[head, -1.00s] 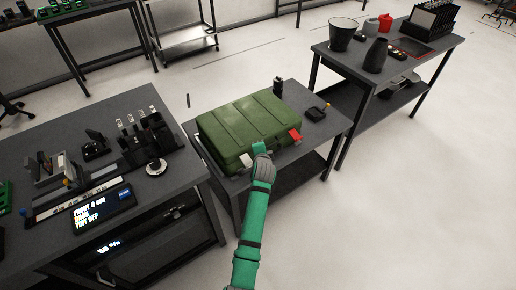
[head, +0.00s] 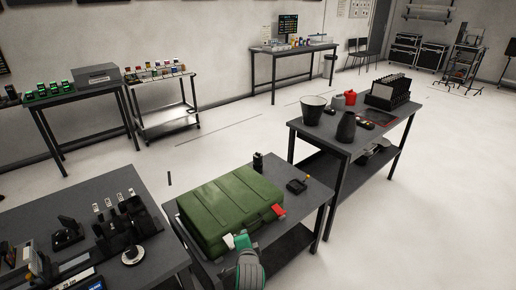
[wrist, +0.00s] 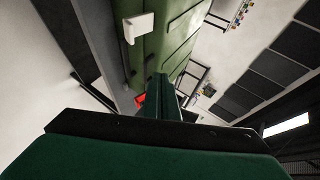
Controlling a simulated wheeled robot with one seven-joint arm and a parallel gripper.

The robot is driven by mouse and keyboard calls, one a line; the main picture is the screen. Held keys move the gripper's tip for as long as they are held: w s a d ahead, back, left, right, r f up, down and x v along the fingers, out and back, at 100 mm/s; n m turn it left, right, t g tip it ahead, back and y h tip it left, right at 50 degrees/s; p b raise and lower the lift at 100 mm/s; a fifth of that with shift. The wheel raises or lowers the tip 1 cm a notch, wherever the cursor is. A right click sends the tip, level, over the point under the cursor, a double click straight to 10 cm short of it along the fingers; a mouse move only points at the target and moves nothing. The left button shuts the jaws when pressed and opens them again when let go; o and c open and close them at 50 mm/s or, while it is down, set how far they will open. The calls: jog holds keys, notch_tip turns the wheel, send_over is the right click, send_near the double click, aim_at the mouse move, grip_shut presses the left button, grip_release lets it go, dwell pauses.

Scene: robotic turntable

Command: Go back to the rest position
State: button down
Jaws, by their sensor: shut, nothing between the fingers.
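My gripper (head: 240,241) is at the bottom of the head view, at the near side of the green case. In the wrist view its fingers (wrist: 163,88) are together with nothing between them. The green case (head: 225,208) lies closed on a dark table. It has a white latch (head: 228,241) and a red latch (head: 278,210) on its near side. The white latch (wrist: 138,28) and the red latch (wrist: 140,99) also show in the wrist view. I cannot tell whether the gripper touches the case.
A small black device (head: 297,186) and a dark upright object (head: 258,162) stand by the case. The left bench (head: 70,205) holds black fixtures. The right table (head: 345,130) carries a bucket (head: 313,109), a vase (head: 346,127) and a black rack (head: 390,92). Open floor lies to the right.

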jog(key=s+d+f+n+t+h, duration=0.1)
jog(key=s+d+f+n, duration=0.2)
jog(key=s, duration=0.5)
jog(key=s+d+f+n, duration=0.2)
jog(key=s+d+f, duration=0.15)
jog(key=s, duration=0.45)
jog(key=s+d+f+n+t+h, duration=0.1)
jog(key=s+d+f+n, duration=0.1)
jog(key=s+d, duration=0.35)
jog(key=s+a+r+n, duration=0.1)
jog(key=s+r+n, duration=0.1)
jog(key=s, duration=0.8)
jog(key=s+a+r+n, duration=0.2)
jog(key=s+r, duration=0.3)
jog(key=s, duration=0.5)
jog(key=s+a+r+n+t, duration=0.1)
jog(key=s+a+r+n, duration=0.1)
jog(key=s, duration=0.8)
jog(key=shift+r, duration=0.9)
